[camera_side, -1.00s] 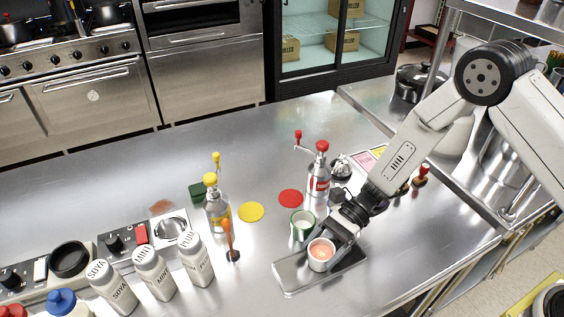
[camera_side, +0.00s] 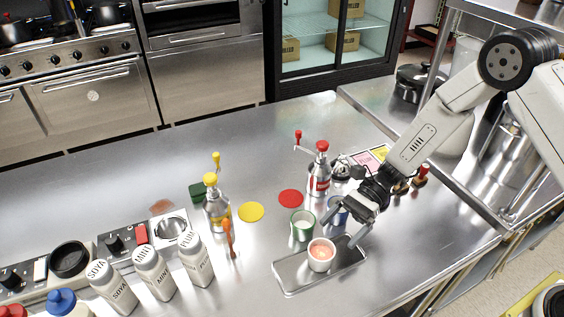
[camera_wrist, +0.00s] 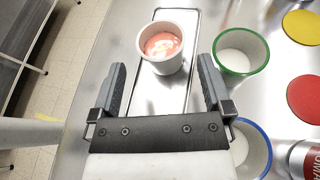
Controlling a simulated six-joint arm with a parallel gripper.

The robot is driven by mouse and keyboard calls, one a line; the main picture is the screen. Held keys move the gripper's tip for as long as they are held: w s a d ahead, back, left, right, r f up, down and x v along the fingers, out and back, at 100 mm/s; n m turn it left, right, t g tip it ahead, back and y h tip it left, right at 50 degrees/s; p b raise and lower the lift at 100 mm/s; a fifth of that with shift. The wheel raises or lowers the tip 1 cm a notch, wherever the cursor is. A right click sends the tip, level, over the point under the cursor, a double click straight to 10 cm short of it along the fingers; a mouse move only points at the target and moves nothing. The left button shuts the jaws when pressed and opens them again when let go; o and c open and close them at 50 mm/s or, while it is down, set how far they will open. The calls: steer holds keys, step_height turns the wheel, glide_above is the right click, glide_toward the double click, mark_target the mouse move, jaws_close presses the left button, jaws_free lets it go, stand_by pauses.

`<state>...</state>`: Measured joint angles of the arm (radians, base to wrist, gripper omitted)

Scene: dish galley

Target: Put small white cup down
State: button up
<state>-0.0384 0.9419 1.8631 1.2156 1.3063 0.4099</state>
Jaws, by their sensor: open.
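The small white cup (camera_side: 320,257) with pinkish-orange contents stands upright on a narrow metal tray (camera_side: 290,278). It also shows in the wrist view (camera_wrist: 148,58), beyond my fingertips. My gripper (camera_side: 357,226) is open and empty, up and to the right of the cup and apart from it. In the wrist view both fingers (camera_wrist: 162,80) are spread, with only the bare tray and counter between them.
A green-rimmed cup (camera_side: 302,232) stands just behind the tray, and a blue-rimmed cup (camera_wrist: 258,148) is close to my gripper's right finger. A red-topped bottle (camera_side: 318,182) and a red disc (camera_side: 291,198) are farther back.

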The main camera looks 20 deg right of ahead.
steer(key=shift+v, duration=3)
steer(key=shift+s+d+r+n+h, duration=0.15)
steer(key=shift+s+n+h, duration=0.25)
steer(key=shift+s+h, duration=0.1)
steer(key=s+d+r+n+t+h, duration=0.6)
steer(key=s+d+n+h, duration=0.3)
steer(key=n, duration=0.5)
steer(key=d+h, duration=0.2)
steer(key=h, duration=0.1)
steer(key=shift+d+r+n, duration=0.2)
steer(key=shift+d+n, duration=0.15)
steer(key=shift+n, duration=0.05)
